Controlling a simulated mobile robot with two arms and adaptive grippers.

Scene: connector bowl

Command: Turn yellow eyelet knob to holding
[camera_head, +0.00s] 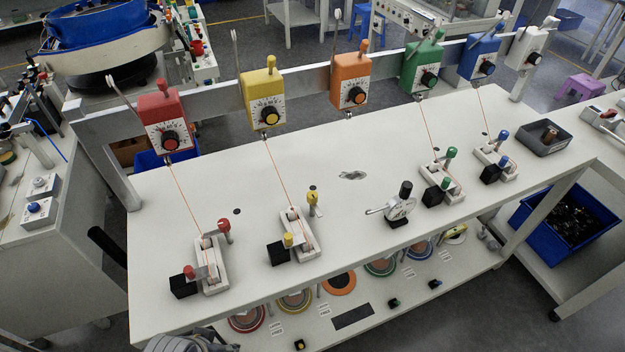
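The yellow station has a yellow box (264,92) on the rail, with a dial and a round black-rimmed knob (270,116) on its face. An orange thread runs from it down to a white eyelet base (303,240) on the table. Beside the base's back end stands a yellow-topped knob (312,197), upright. A second yellow-topped knob (288,240) stands at the front left, next to a black block (278,253). I cannot tell which of these is the eyelet knob, nor read its setting.
Similar red (164,120), green (422,68) and blue (480,56) stations flank it. An orange box (350,80) has no base below it. A black-handled clamp (400,205) stands right of the yellow base.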

